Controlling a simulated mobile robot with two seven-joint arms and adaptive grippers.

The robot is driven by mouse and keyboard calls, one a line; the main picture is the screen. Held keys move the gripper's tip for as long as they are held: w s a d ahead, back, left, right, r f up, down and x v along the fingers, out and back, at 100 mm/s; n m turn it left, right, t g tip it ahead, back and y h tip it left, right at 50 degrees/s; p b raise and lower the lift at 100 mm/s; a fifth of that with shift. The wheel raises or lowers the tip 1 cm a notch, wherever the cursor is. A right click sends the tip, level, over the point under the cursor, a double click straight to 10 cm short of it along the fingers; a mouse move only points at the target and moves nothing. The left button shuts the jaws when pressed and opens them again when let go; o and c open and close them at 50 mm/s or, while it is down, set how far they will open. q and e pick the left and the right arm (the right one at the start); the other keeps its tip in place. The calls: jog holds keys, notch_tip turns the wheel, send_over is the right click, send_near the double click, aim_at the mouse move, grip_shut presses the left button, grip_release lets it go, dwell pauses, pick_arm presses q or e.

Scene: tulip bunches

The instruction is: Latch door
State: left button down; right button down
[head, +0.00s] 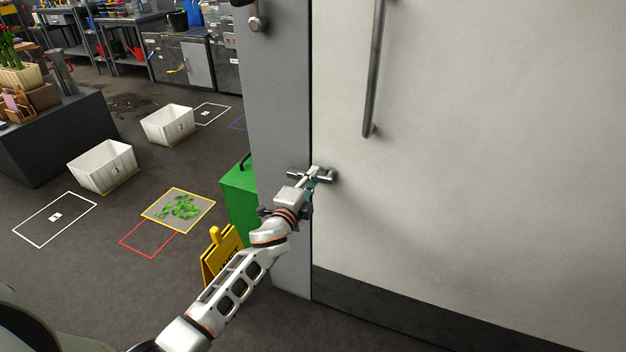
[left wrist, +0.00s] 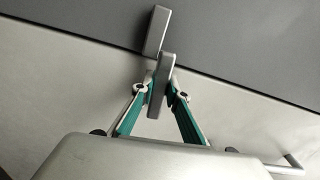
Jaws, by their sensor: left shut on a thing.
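The large pale door (head: 470,160) fills the right of the head view and looks flush with the grey frame (head: 279,100), with a thin dark seam between them. A metal latch (head: 325,175) sits at the seam. My left gripper (head: 312,182) is at the latch, its arm coming up from below. In the left wrist view the left gripper (left wrist: 160,92) has its green-padded fingers shut on the latch's grey lever (left wrist: 161,88). A second grey piece (left wrist: 156,30) lies just beyond it across the seam. My right gripper is not in view.
A long vertical handle (head: 374,70) is on the door above the latch. A green bin (head: 238,195) and a yellow floor sign (head: 220,255) stand left of the frame. White crates (head: 103,166) and marked floor squares lie farther left.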

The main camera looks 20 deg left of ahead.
pick_arm(q)
jog(key=shift+r+m, duration=0.2)
jog(key=shift+m, duration=0.3)
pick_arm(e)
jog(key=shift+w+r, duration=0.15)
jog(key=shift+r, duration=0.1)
pick_arm(q)
jog(key=c, duration=2)
grip_release()
jog(key=shift+o, duration=0.2)
jog(key=shift+s, duration=0.1)
jog(key=s, duration=1.1)
jog(key=shift+s+a, duration=0.25)
jog(key=shift+s, duration=0.15)
